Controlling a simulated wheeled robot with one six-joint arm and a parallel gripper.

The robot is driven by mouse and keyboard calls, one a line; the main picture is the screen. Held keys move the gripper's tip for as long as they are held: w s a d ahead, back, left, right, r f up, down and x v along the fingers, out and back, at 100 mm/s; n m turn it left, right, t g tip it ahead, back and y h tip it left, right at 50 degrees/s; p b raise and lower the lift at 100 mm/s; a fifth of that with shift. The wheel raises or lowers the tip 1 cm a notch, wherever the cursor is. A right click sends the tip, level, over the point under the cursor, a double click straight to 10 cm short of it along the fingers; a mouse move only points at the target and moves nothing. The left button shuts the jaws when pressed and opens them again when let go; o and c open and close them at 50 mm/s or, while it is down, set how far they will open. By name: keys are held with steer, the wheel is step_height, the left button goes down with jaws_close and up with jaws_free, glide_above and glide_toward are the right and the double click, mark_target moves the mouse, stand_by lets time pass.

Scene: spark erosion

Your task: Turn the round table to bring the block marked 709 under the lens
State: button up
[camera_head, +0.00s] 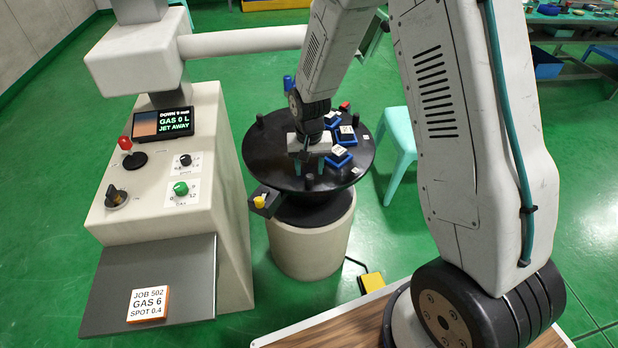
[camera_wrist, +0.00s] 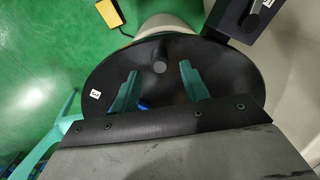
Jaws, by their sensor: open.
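The black round table (camera_head: 272,157) stands on a cream drum, with several short upright pegs near its rim. Blue holders with white-topped blocks (camera_head: 340,151) sit on its right half; their markings are too small to read, so I cannot tell which is 709. My gripper (camera_head: 309,166) points down over the table's near part, open and empty. In the wrist view a dark round peg (camera_wrist: 160,67) shows between its teal fingers (camera_wrist: 159,74); I cannot tell the height gap. A white label (camera_wrist: 95,94) lies near the rim. The lens is not clearly visible, perhaps behind my arm.
A cream machine console (camera_head: 160,215) with display, knobs and a job card (camera_head: 149,304) stands left, its horizontal tube (camera_head: 240,40) reaching over toward the table. A black bracket with a yellow part (camera_head: 260,201) sits at the table's near-left rim. A teal stool (camera_head: 397,140) stands right.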

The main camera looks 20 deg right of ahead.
mark_target(310, 176)
steer(key=shift+f, duration=2.35)
jaws_close()
steer(key=shift+s+d, duration=0.1)
steer(key=shift+d, duration=0.05)
